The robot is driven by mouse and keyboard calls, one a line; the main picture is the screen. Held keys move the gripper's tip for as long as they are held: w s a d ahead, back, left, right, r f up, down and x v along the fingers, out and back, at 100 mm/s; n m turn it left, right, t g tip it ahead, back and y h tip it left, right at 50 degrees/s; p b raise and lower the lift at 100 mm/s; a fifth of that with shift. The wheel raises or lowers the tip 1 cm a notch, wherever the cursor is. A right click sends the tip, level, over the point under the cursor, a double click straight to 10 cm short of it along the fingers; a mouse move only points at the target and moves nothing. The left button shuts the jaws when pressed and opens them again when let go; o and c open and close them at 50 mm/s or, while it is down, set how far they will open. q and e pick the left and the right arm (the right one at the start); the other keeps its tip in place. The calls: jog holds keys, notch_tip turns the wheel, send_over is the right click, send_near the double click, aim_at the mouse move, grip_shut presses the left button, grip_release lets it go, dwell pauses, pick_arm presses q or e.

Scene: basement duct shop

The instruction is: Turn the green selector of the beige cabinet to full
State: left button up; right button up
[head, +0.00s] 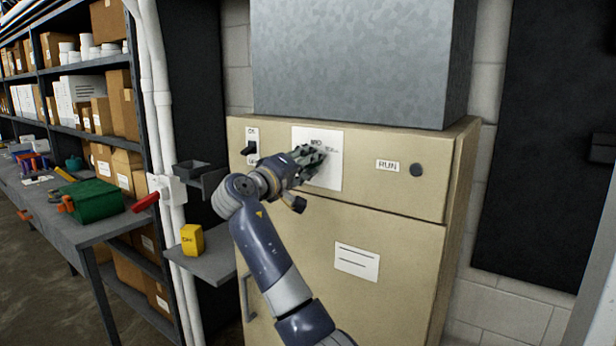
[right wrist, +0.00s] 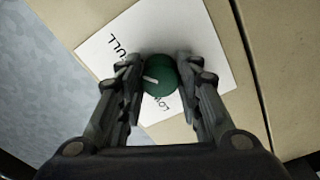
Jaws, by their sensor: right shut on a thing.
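The beige cabinet (head: 290,230) stands ahead, with a white dial plate (head: 329,176) on its upper panel. My right gripper (head: 312,160) is at this plate and mostly hides the selector in the head view. In the right wrist view, the round green selector (right wrist: 161,75) sits between my two fingers, which are shut on its sides. Its white pointer mark faces left in that view, toward the left finger, between the printed FULL at upper left and LOW below. The finger covers the plate there, where any MID label is hidden. My left gripper is not in view.
A black switch (head: 249,148) is left of the plate; a RUN label (head: 388,165) and dark round button (head: 416,170) are right. A small grey shelf (head: 208,262) with a yellow box (head: 192,240) stands left. A grey metal duct (head: 360,60) rises above the cabinet.

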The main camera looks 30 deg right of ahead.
jog(key=shift+f+m+b, duration=0.1)
jog(key=shift+m+b, duration=0.4)
jog(key=shift+m, duration=0.2)
jog(key=o, duration=1.1)
jog(key=shift+a, duration=0.1)
jog(key=v, duration=1.1)
jog(key=shift+s+a, duration=0.15)
jog(key=shift+a, duration=0.2)
jog(key=shift+f, duration=0.15)
